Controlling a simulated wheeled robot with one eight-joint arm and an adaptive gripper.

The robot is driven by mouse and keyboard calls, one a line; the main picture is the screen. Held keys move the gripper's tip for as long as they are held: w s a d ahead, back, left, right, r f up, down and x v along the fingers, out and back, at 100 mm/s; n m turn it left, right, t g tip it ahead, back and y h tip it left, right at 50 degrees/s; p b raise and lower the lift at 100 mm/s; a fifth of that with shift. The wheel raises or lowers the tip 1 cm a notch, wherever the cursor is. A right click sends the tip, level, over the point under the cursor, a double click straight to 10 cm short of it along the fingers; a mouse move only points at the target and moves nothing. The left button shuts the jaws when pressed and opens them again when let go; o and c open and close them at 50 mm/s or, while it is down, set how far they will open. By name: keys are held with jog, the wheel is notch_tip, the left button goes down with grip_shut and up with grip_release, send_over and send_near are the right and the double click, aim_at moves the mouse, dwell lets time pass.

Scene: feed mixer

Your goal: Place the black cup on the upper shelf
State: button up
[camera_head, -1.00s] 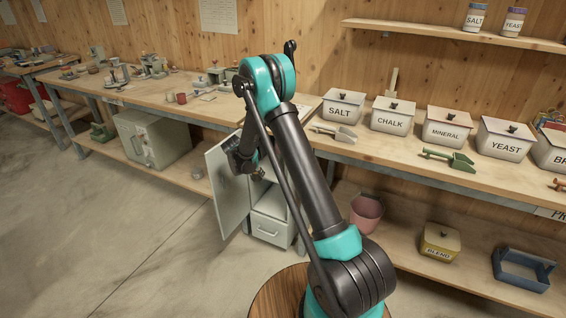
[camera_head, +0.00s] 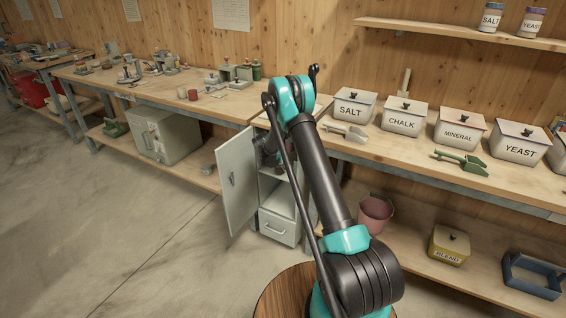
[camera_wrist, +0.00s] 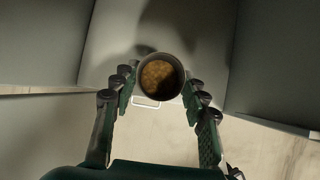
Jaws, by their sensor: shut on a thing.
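The black cup (camera_wrist: 160,78) shows in the wrist view from above, with a dark rim and a mottled brown inside. My gripper (camera_wrist: 158,82) is shut on it, a finger on either side. In the head view my arm reaches into the open grey cabinet (camera_head: 279,226), and the arm and door hide the gripper and cup there. A pale grey surface (camera_wrist: 110,45) lies beyond the cup in the wrist view, with a shadow on it. I cannot tell whether the cup touches it. The cabinet has an upper compartment over a drawer.
The cabinet door (camera_head: 237,180) stands open to the left. A wall shelf (camera_head: 440,30) with salt and yeast jars runs along the upper right. Labelled bins stand on the bench (camera_head: 385,150). A pink bucket (camera_head: 375,213) is on the lower shelf to the right.

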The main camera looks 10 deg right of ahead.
jog(key=w+d, duration=0.1)
jog(key=w, duration=0.1)
jog(key=w+d, duration=0.2)
jog(key=shift+f, duration=0.1)
jog(key=shift+s, duration=0.1)
jog(key=shift+f, duration=0.15)
jog(key=o, duration=1.2)
jog(key=shift+c, duration=0.2)
